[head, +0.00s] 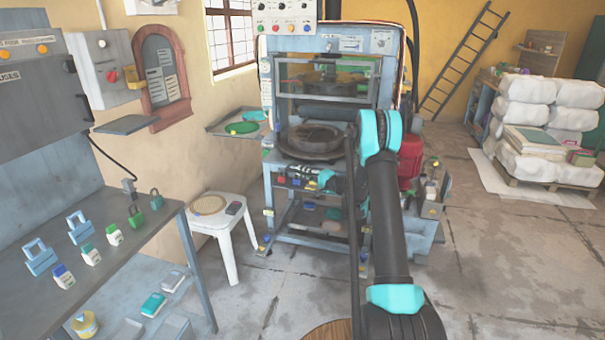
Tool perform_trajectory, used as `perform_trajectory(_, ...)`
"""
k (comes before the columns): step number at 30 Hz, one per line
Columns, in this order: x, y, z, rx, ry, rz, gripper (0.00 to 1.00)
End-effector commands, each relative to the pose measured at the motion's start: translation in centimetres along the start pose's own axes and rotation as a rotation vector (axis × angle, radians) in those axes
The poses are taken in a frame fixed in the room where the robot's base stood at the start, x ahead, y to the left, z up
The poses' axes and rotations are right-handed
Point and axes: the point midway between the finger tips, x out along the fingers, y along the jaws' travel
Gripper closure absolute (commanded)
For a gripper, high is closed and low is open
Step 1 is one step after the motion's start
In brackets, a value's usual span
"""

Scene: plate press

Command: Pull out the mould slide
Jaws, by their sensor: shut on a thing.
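The plate press (330,95) stands in the middle of the head view, with an open frame and a grey-blue body. The mould slide, with a dark round mould (312,140) on it, sits low in the press opening and juts out at the front. My gripper (322,180) is small in the picture, at the press front just below the round mould. It is shut at the slide's handle, which it mostly hides. My arm covers the right part of the press front, so the exact grip is hard to see.
A white stool (222,228) with a round woven mat stands left of the press. A grey workbench (105,250) with padlocks and tags fills the left. A red round machine part (410,158) is right of the press. The floor (510,270) at right is clear.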

Motion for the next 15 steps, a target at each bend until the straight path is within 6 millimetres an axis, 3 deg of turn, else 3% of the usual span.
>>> perform_trajectory(4, -0.15, 0.05, -0.29, -0.001, 0.006, 0.001, 1.0)
perform_trajectory(5, -0.15, 0.05, -0.3, -0.001, 0.006, 0.001, 0.86)
perform_trajectory(7, -0.15, 0.04, -0.3, -0.001, 0.006, 0.001, 0.79)
perform_trajectory(15, -0.1, 0.01, -0.16, 0.0, 0.003, 0.0, 0.79)
